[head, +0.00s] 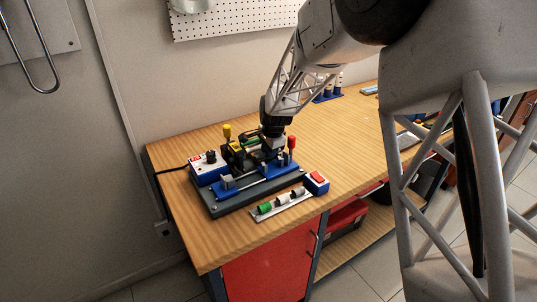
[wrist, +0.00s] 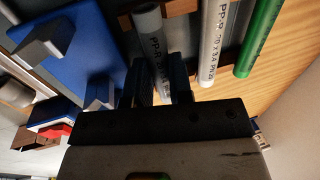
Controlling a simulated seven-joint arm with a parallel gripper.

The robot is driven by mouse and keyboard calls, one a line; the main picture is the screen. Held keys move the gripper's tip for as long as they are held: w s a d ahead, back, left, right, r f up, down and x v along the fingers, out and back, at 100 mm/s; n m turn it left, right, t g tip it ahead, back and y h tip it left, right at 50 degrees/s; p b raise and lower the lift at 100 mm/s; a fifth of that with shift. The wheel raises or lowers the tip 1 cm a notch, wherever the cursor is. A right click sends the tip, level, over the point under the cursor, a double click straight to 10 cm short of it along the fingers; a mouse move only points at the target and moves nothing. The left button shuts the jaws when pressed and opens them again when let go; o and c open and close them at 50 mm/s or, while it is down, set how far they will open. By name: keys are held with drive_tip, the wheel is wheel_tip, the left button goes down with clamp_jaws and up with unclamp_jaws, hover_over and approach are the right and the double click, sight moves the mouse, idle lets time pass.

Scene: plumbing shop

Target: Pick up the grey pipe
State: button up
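The grey pipe (wrist: 150,45) shows in the wrist view, marked with PP-R lettering. It runs down between the two dark fingers of my gripper (wrist: 161,85). The fingers are close to both its sides, but I cannot tell whether they press on it. In the head view my gripper (head: 271,143) is low at the back of the blue and dark fixture (head: 240,190) on the bench. The grey pipe cannot be made out there.
A white pipe (wrist: 213,45) and a green pipe (wrist: 262,40) lie right of the grey one in the wrist view. Upright red (head: 291,143) and yellow (head: 227,131) handles stand near my gripper. Bare wooden bench (head: 345,140) lies to the right.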

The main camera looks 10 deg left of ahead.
clamp_jaws()
drive_tip(key=shift+r, duration=0.15)
drive_tip(key=w+a+v, duration=0.1)
drive_tip(key=v, duration=0.8)
drive_tip(key=shift+w+a+r, duration=0.15)
drive_tip(key=shift+w+r, duration=0.05)
drive_tip(key=shift+r, duration=0.3)
